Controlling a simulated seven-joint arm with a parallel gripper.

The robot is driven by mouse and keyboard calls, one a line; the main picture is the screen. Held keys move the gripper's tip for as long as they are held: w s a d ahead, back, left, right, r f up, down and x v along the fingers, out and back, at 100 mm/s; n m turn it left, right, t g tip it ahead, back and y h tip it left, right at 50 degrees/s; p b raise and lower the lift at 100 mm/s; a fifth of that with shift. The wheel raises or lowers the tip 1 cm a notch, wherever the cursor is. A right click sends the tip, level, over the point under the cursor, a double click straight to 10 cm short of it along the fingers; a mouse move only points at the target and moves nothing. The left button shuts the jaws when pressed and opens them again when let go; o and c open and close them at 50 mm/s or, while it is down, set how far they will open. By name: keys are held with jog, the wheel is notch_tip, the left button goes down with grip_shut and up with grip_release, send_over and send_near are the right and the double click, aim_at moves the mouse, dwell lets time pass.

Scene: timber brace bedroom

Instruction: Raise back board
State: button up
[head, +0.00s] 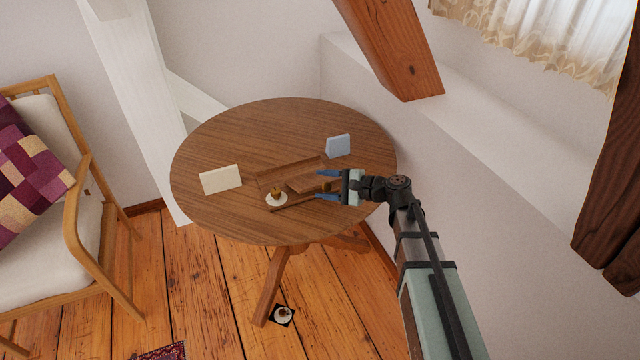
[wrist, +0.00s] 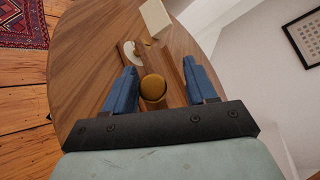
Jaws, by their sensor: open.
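A brown wooden piece made of boards (head: 290,167) lies on the round table, close in colour to the tabletop. I cannot tell for sure which part is the back board. In the wrist view, a wooden strip (wrist: 165,60) runs between my fingers, with a rounded golden-brown knob (wrist: 153,88) nearest the palm. My gripper (head: 328,185) is open at the right end of the wooden piece, its blue fingers apart. In the wrist view my gripper (wrist: 163,90) has a finger on either side of the knob. Contact cannot be told.
The round table (head: 215,140) also bears a cream block (head: 220,180), a blue block (head: 338,146) and a white disc (head: 270,202) with a brown knob. A timber brace (head: 395,45) slants above the back right. An armchair (head: 85,240) stands left.

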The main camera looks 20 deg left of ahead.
jog(key=shift+x, duration=0.85)
jog(key=shift+c, duration=0.3)
grip_shut()
